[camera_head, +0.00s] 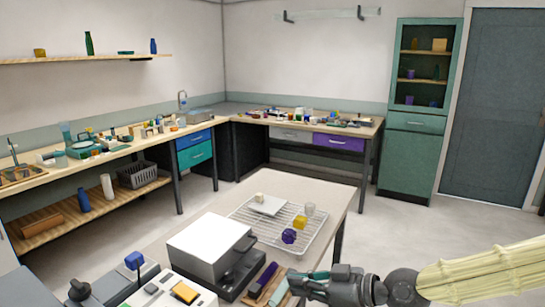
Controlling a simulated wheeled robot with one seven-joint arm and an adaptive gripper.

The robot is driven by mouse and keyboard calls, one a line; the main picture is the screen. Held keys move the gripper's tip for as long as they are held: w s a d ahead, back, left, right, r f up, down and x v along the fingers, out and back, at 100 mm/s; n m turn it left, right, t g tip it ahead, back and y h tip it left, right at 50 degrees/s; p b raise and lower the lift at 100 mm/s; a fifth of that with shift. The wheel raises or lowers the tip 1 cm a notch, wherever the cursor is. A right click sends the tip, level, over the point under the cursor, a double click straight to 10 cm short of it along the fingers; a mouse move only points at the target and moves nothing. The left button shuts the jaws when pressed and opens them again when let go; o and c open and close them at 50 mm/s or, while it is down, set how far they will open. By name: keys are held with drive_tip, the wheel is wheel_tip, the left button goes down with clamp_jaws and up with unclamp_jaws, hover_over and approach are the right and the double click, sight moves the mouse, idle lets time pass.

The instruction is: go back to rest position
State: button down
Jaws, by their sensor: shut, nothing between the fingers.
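My gripper (297,281) is low in the head view, right of centre, at the near end of the central table (334,192). Its fingers point left and are shut and empty. They are over or beside a wooden board (256,299) with a purple block; I cannot tell whether they touch anything. My arm extends from the gripper to the right edge, with a pale yellow cover over part of it.
A grey box-shaped device (210,246) stands left of the gripper. A wire rack (312,240) holds a purple item (289,236), a yellow cube (300,222) and a pale cup (309,209). Cluttered benches line the walls. Open floor (420,225) lies right of the table.

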drive_tip(key=s+d+f+m+g+h, duration=0.15)
drive_tip(key=s+f+m+h, duration=0.35)
drive_tip(key=f, duration=0.9)
drive_tip(key=s+f+m+g, duration=0.3)
drive_tip(key=s+f, duration=0.4)
drive_tip(key=f, duration=0.7)
drive_tip(key=s+d+f+m+g+h, duration=0.2)
drive_tip(key=s+d+f+m+h, duration=0.2)
drive_tip(key=s+d+f, duration=1)
drive_tip(key=s+f+h, duration=0.1)
drive_tip(key=h, duration=0.2)
drive_tip(key=shift+s+d+h, duration=0.3)
drive_tip(key=shift+s+d, duration=0.05)
drive_tip(key=shift+d, duration=0.05)
